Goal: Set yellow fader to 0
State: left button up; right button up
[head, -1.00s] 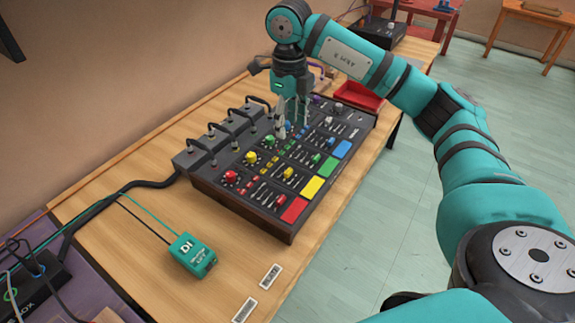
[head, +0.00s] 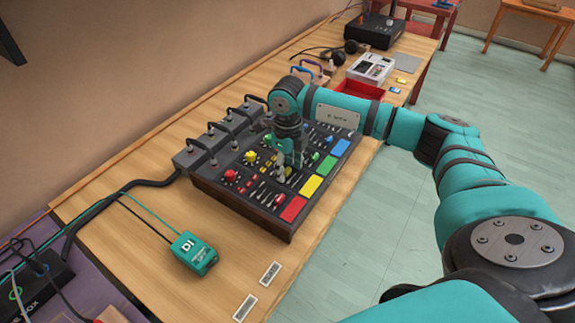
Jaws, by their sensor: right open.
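The black mixer (head: 230,200) lies on the wooden table, with coloured knobs, small faders and a row of red, yellow, green and blue pads along its front edge. The yellow pad (head: 312,187) and a yellow knob (head: 251,156) are visible. The yellow fader itself is too small to tell apart, and the gripper hides part of that strip. My right gripper (head: 287,171) points down over the middle of the mixer, close to the faders, and is open. Whether it touches anything is unclear. My left gripper is out of view.
Grey boxes with cables (head: 200,155) line the mixer's back edge. A teal DI box (head: 193,254) stands at front left. A red tray (head: 360,91), a white device (head: 372,69) and a black box (head: 375,32) are farther back. The table left of the mixer is mostly clear.

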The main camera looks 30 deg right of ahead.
grip_shut()
dwell(0.4)
jog(key=shift+w+a+b, duration=0.15)
jog(key=shift+w+b, duration=0.15)
jog(key=shift+b, duration=0.05)
jog(key=shift+w+a, duration=0.3)
jog(key=shift+w, duration=0.4)
grip_release()
jog(key=shift+s+d, duration=0.2)
jog(key=shift+s, duration=0.1)
jog(key=shift+w+a, duration=0.1)
jog(key=shift+w, duration=0.05)
jog(key=shift+r, duration=0.3)
notch_tip(320, 180, up, 12)
jog(key=shift+f, duration=0.25)
